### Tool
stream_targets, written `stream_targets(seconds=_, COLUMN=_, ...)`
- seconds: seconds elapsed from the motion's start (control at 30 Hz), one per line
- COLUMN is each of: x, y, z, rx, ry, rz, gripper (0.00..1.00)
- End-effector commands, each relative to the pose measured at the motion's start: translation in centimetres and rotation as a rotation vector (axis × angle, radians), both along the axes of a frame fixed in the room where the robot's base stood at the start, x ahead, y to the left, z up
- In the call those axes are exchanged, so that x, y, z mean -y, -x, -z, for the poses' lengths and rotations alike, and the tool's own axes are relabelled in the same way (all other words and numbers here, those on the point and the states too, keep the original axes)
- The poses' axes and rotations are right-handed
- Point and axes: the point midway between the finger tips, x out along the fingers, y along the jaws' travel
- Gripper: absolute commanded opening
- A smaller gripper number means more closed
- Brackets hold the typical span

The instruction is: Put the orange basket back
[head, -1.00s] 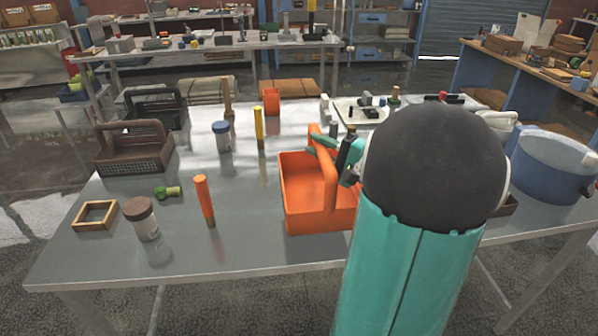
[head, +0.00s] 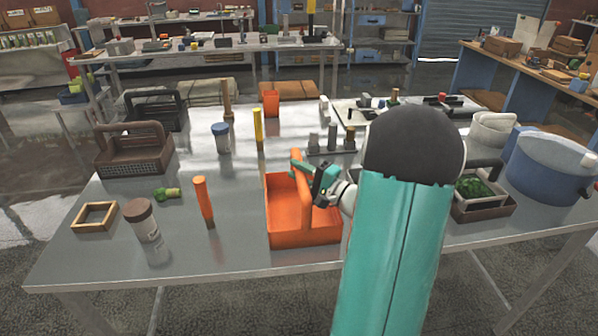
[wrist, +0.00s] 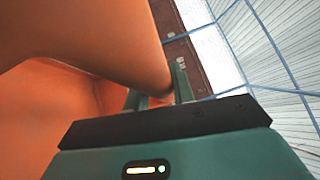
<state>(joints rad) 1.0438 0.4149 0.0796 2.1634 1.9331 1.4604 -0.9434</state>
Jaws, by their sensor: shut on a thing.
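The orange basket (head: 305,228) is at the front middle of the metal table in the head view. It looks upright, and its arched handle rises over it. My gripper (head: 303,172) is shut on the basket's handle. In the wrist view the green fingers (wrist: 160,92) close around the orange handle (wrist: 120,40), with the basket's inside (wrist: 50,105) on the left. The basket looks empty where I can see in. My arm hides what is just right of it. I cannot tell whether its base touches the table.
An orange-handled tool (head: 204,200) and a brown-lidded jar (head: 141,220) stand left of the basket. A dark rack of small cylinders (head: 332,152) stands behind it. A brown basket (head: 134,158) is at the far left.

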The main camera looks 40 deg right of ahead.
Motion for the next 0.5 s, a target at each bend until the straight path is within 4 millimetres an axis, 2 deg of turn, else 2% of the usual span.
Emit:
stream_targets(seconds=0.17, x=0.02, y=0.0, z=0.25, rx=0.001, ry=0.001, rz=0.0, gripper=0.0)
stream_targets(seconds=0.2, x=0.02, y=0.02, z=0.25, rx=0.0, ry=0.001, rz=0.0, gripper=0.33)
stream_targets(seconds=0.27, x=0.02, y=0.03, z=0.24, rx=0.0, ry=0.0, rz=0.0, gripper=0.45)
stream_targets(seconds=0.5, x=0.02, y=0.03, z=0.24, rx=0.0, ry=0.0, rz=0.0, gripper=0.47)
